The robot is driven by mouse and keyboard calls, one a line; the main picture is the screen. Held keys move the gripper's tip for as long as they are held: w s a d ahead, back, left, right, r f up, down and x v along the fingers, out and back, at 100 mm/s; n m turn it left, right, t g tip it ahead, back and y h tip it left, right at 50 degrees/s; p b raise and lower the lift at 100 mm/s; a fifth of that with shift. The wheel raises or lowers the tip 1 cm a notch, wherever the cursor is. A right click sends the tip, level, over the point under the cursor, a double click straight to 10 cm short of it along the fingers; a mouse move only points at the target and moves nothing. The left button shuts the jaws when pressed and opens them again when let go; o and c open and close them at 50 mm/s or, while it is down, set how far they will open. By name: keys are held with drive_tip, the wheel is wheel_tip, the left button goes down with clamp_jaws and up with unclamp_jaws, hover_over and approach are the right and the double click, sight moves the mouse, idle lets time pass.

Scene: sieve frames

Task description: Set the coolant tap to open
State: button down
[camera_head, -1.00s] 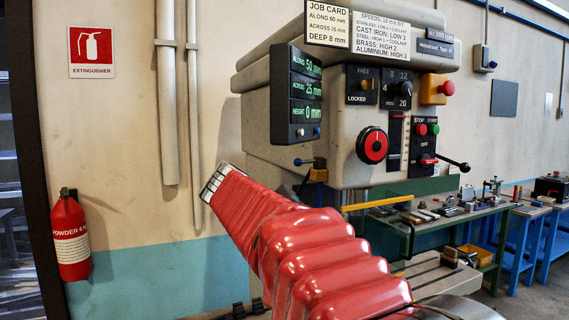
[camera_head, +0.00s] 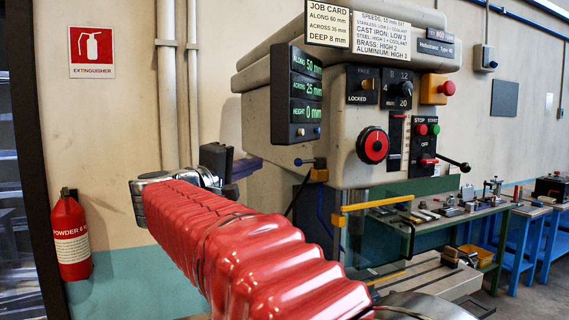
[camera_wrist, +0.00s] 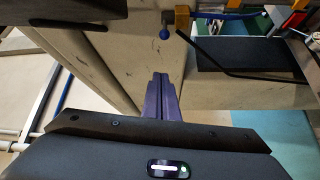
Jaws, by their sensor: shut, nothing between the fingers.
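The coolant tap is a brass-coloured block (camera_head: 319,174) at the lower left of the machine head, with a small lever ending in a blue ball (camera_head: 298,162). In the head view the lever points left, roughly level. In the wrist view the blue ball (camera_wrist: 163,33) is at the top middle, beside the brass block (camera_wrist: 182,18). My gripper (camera_head: 256,163) has purple fingers and is left of the ball, apart from it. In the wrist view its fingers (camera_wrist: 162,77) are shut and empty, pointing toward the ball with a gap between. No open or shut marking on the tap is readable.
The machine head (camera_head: 345,125) with its readout box (camera_head: 296,95) stands close to the right of my gripper. A thin black hose (camera_wrist: 235,68) runs near the tap. A yellow bar (camera_head: 375,203) juts out below right. Pipes and an extinguisher (camera_head: 70,238) are along the left wall.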

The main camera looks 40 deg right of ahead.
sight(295, 161)
drive_tip(key=d, duration=0.9)
drive_tip(key=shift+d, duration=0.25)
idle(0.5)
drive_tip(key=shift+w+f, duration=0.1)
drive_tip(key=shift+s, duration=1.3)
drive_tip(key=shift+a, duration=0.1)
